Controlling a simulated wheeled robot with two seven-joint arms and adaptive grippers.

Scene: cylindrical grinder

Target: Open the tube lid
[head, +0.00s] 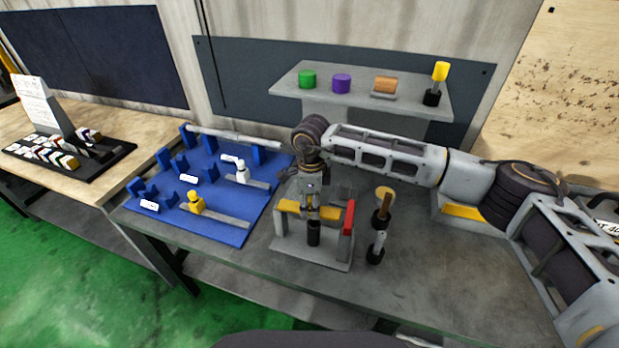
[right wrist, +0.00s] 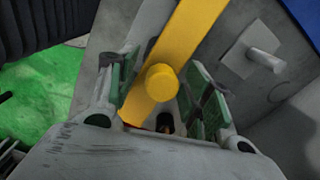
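My right gripper (head: 312,205) points down over a grey fixture (head: 322,258) in the head view. A dark upright tube (head: 313,233) shows just below the fingers. In the right wrist view, a round yellow cap (right wrist: 162,82) lies between the two green-padded fingers of the right gripper (right wrist: 160,90). It appears to sit at a yellow bar (right wrist: 190,38). Gaps show on both sides of the cap, so the gripper is open around it, not touching. I cannot tell for sure that this cap is the tube lid. My left gripper is not in view.
A red block (head: 348,217) stands at the fixture's right side. A blue rack (head: 232,228) lies left. A raised shelf (head: 430,98) holds coloured cylinders. The table's right front is clear.

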